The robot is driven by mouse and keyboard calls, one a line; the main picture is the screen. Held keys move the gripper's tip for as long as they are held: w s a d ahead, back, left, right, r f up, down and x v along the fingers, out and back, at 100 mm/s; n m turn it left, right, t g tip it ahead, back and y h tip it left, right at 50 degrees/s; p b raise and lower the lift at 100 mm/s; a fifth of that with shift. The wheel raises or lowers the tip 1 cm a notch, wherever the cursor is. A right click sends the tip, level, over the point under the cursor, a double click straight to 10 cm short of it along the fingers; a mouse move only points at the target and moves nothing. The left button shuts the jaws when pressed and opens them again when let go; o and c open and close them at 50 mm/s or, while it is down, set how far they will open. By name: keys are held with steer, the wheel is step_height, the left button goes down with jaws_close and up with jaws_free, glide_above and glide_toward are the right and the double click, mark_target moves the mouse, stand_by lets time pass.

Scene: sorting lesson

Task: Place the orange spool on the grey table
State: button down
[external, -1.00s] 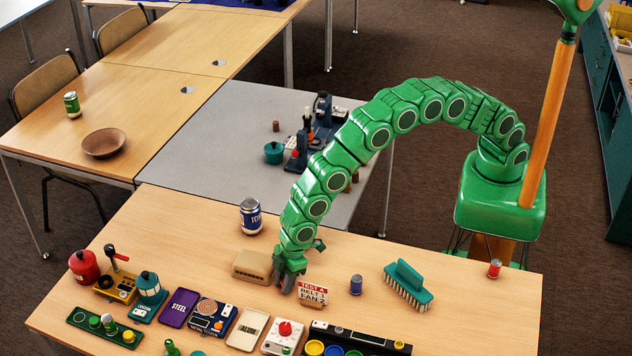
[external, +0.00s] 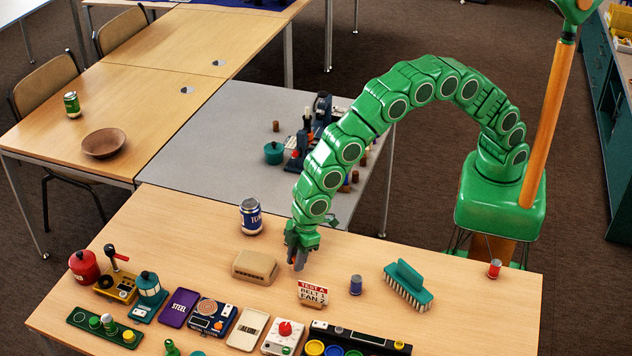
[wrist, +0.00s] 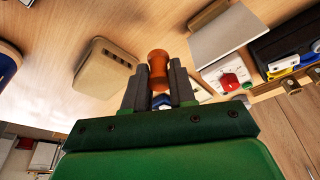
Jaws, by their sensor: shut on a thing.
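My gripper (external: 299,257) is above the wooden table, between a beige box and a small sign. In the wrist view my gripper (wrist: 160,88) is shut on the orange spool (wrist: 158,62), whose upper part shows between the two fingers. The spool cannot be made out in the external view. The grey table (external: 215,150) stands behind the wooden table, with a wide bare area on its left and middle.
A beige box (external: 255,266) and a blue can (external: 250,217) stand left of my gripper. A sign block (external: 312,293), a small blue can (external: 356,285) and a teal brush (external: 408,285) are to the right. A teal pot (external: 273,153) and a microscope stand on the grey table.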

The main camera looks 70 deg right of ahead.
steer(key=s+d+r, duration=0.5)
steer(key=s+d, duration=0.2)
steer(key=shift+r, duration=0.25)
steer(key=w+d+m, duration=0.2)
steer(key=w+d, duration=0.3)
steer(key=d, duration=0.3)
steer(key=w+d+m+t, duration=0.1)
steer(key=w+d+m, duration=0.1)
steer(key=w+d, duration=0.45)
steer(key=w+d+m, duration=0.2)
steer(key=w+d, duration=0.1)
steer(key=d, duration=0.7)
steer(key=w+d+r+m+h, duration=0.15)
steer(key=d+m, duration=0.35)
steer(key=d, duration=2)
steer(key=s+d+f+m+h, duration=0.1)
steer(key=s+d+m+h, duration=0.1)
steer(key=s, duration=1.1)
steer(key=shift+m+y, duration=0.25)
steer(key=shift+m, duration=0.05)
steer(key=w+f, duration=0.3)
steer(key=w, duration=0.1)
steer(key=w+f, duration=0.2)
steer(key=w, duration=0.2)
steer(key=w+f, duration=0.3)
steer(key=w, duration=0.1)
steer(key=shift+f, duration=0.3)
steer(key=shift+w+f+t, duration=0.3)
steer(key=shift+w+f, duration=0.3)
